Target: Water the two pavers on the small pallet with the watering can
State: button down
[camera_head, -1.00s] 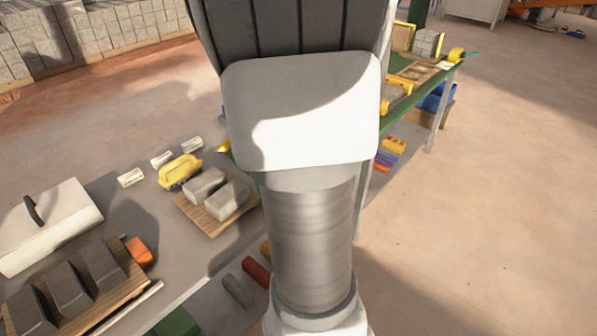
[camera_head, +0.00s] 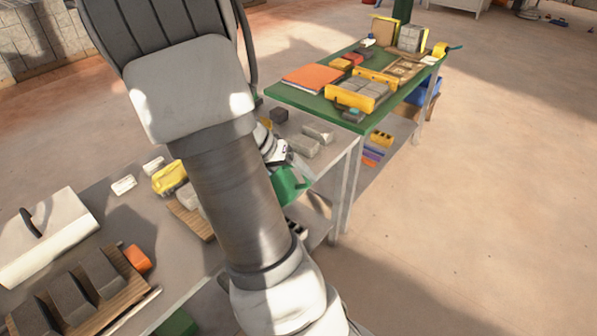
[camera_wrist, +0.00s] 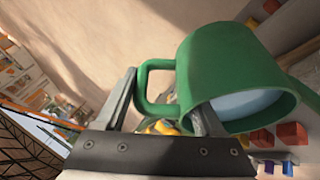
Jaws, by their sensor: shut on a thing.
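My gripper (camera_wrist: 165,112) is shut on the handle of the green watering can (camera_wrist: 225,70). In the wrist view the can is tilted, and its open top shows pale blue water inside. The can also shows in the head view (camera_head: 291,186), to the right of my arm, by the right end of the grey table. The small wooden pallet (camera_head: 193,222) lies on that table, left of my arm. A grey paver (camera_head: 189,196) on it is partly visible; my arm hides the rest. The can is apart from the pallet, to its right.
A yellow object (camera_head: 170,178) lies just behind the pallet. A board with dark blocks (camera_head: 95,278) and a white box (camera_head: 48,235) stand at left. Loose grey blocks (camera_head: 305,145) lie at the table's far end, before a green table (camera_head: 300,100) with trays.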

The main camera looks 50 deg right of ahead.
jog(key=shift+w+a+r+n+g+h+p, duration=0.2)
jog(key=shift+w+r+g+h+p, duration=0.15)
jog(key=shift+w+g, duration=0.2)
jog(key=shift+w+a+r+n+g+h+p, duration=0.15)
jog(key=shift+w+r+g+h+p, duration=0.25)
jog(key=shift+g, duration=0.25)
jog(key=shift+f+y, duration=0.25)
dwell(5.8)
